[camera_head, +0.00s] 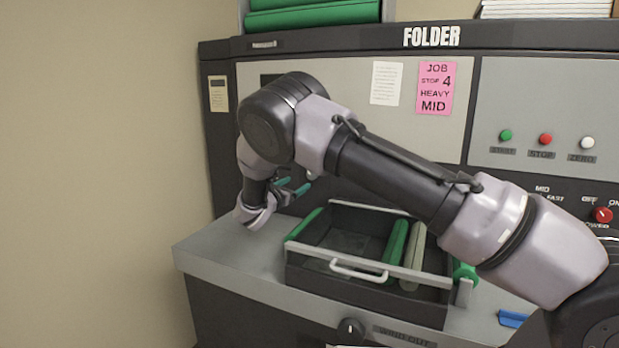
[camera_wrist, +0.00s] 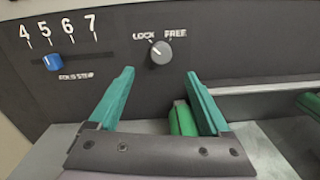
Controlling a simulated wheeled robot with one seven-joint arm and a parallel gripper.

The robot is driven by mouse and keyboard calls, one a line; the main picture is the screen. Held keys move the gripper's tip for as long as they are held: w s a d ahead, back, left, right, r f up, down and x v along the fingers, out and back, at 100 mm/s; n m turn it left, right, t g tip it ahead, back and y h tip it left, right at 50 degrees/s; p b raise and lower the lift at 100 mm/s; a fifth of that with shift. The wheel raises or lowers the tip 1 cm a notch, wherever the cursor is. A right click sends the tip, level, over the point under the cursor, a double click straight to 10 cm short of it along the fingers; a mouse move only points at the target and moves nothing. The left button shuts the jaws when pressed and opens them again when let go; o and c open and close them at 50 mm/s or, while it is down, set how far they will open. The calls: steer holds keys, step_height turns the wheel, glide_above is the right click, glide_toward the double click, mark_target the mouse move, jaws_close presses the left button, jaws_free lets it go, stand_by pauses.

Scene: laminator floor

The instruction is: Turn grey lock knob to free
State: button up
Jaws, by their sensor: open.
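The grey lock knob (camera_wrist: 161,52) is on the dark panel in the wrist view, below the words LOCK and FREE. Its pale pointer mark leans to the upper left, toward LOCK. My gripper (camera_wrist: 160,74) is open, its two teal fingers apart and empty. The knob appears between and beyond the fingertips, and I see no contact. In the head view my gripper (camera_head: 293,185) is at the left part of the folder's front panel, above the grey ledge. The knob is hidden behind my arm there.
A dark tray (camera_head: 335,266) with green and grey rollers sits on the ledge (camera_head: 225,260), right of my gripper. A blue slider (camera_wrist: 52,62) stands under 5 on the panel. A green roller (camera_wrist: 183,119) lies near the right finger. The ledge's left end is clear.

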mark_target(311, 175)
steer(key=x, duration=1)
steer(key=shift+w+d, duration=0.1)
steer(key=shift+d, duration=0.05)
jaws_close()
